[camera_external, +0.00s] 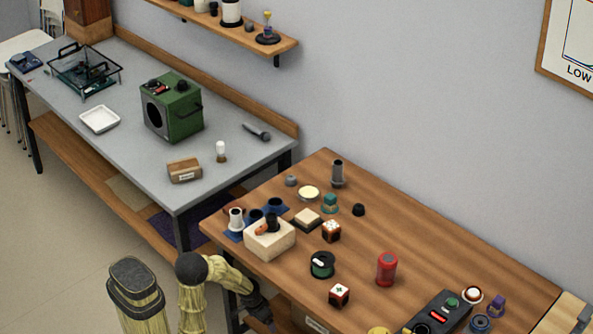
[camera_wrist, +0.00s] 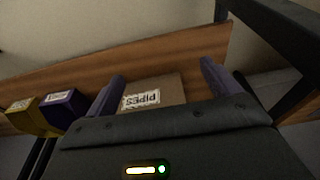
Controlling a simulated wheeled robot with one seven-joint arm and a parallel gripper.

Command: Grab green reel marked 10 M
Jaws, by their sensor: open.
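A dark reel with a green rim (camera_external: 322,265) lies on the wooden table, between the cream block and the red cylinder. A white patch shows on it, but I cannot read a marking. A teal-green round item (camera_external: 329,203) stands farther back on the same table, also with no readable marking. My gripper (camera_wrist: 162,70) is open, its two fingers spread with nothing held between them. In the external view it is low by the table's front left edge, partly hidden and below the tabletop. Neither green item shows in the wrist view.
On the table, a cream block (camera_external: 270,240), red cylinder (camera_external: 387,270) and dice-like cube (camera_external: 339,294) stand around the dark reel.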

